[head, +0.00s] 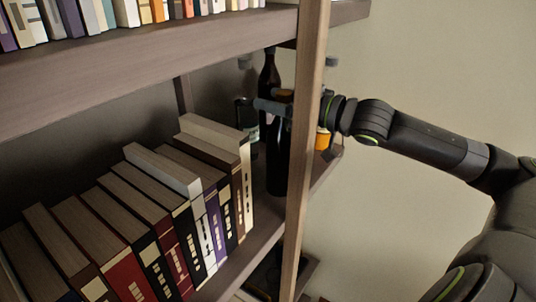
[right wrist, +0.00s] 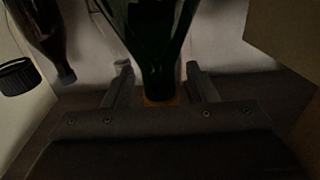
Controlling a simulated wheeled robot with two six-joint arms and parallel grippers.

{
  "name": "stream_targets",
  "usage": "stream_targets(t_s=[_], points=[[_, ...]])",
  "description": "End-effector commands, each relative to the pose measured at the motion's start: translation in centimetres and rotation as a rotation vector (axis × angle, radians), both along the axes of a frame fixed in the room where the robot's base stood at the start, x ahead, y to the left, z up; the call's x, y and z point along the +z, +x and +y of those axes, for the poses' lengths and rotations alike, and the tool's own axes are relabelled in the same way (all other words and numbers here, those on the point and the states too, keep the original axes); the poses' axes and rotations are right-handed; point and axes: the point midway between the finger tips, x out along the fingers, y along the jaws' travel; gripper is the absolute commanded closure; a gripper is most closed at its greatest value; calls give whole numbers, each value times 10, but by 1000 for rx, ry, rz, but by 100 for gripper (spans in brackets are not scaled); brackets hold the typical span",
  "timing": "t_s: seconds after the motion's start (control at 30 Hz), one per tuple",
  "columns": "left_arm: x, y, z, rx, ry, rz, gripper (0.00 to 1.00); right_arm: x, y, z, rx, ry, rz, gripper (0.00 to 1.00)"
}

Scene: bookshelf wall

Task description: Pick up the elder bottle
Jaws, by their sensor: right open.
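A dark bottle with an orange top (head: 277,165) stands upright on the lower shelf, partly behind the wooden post. In the right wrist view a dark green bottle (right wrist: 155,35) narrows down to an orange top (right wrist: 160,101). My right gripper (head: 276,106) reaches in from the right, behind the post, at the height of this top. Its open fingers (right wrist: 158,88) lie on either side of the green bottle's neck, and gaps show. Another dark bottle (head: 269,72) rises behind. I cannot read any label, so which bottle is the elder one is unclear. My left gripper is not in view.
A row of books (head: 150,220) fills the shelf left of the bottles. A small jar (head: 245,118) and an orange item (head: 322,140) are nearby. The upper shelf (head: 150,75) is overhead.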

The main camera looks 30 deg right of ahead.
Motion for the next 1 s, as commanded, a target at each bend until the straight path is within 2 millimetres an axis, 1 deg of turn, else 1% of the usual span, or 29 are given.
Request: stream_targets(t_s=[0.03,0.1,0.17,0.4,0.5,0.67,0.87,1.0], points=[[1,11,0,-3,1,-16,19,0,0,0,0,0,1,48],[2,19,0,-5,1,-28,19,0,0,0,0,0,1,49],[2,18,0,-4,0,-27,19,0,0,0,0,0,1,57],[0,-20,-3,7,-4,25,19,0,0,0,0,0,1,88],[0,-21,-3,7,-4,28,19,0,0,0,-1,0,2,100],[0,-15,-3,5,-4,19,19,-1,0,0,-1,0,4,100],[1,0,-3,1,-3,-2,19,-2,0,0,-2,1,6,100],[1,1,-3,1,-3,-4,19,-2,0,-1,-2,2,8,100]])
